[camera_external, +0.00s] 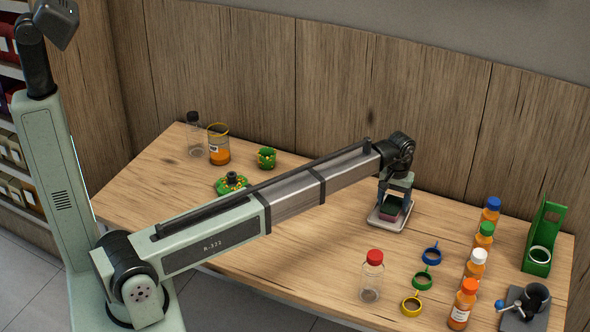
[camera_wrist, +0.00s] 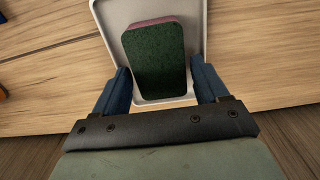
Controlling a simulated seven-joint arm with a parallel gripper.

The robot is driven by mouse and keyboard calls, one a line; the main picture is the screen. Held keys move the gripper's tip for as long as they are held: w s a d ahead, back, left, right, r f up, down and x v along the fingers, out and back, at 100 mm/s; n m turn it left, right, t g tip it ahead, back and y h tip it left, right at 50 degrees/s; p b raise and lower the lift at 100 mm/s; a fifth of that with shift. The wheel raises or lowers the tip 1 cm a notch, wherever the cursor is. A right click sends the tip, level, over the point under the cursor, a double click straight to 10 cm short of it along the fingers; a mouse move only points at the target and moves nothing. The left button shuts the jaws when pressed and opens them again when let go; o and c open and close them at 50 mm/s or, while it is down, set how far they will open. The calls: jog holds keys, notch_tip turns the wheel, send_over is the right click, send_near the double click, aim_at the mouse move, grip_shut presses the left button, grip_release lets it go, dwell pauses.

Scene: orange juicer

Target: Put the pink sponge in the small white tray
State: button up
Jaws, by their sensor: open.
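The pink sponge (camera_external: 391,211) has a dark green top face; in the wrist view it shows mostly green with a pink edge (camera_wrist: 152,22). It lies within the outline of the small white tray (camera_external: 378,221), whose rim shows in the wrist view (camera_wrist: 201,30). I cannot tell whether the sponge rests fully on the tray floor. My gripper (camera_external: 396,190) is above the tray, pointing down. In the wrist view its two blue fingers (camera_wrist: 160,85) are spread on either side of the sponge, with gaps between them and it.
A red-capped clear bottle (camera_external: 371,277) stands in front of the tray. Several orange juice bottles (camera_external: 473,268), coloured rings (camera_external: 422,280) and a green stand (camera_external: 543,237) are at the right. A beaker of orange liquid (camera_external: 219,147) stands at the back left. Bare table lies left of the tray.

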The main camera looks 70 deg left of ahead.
aim_at(393, 203)
notch_tip(393, 203, up, 11)
dwell(0.4)
dwell(0.4)
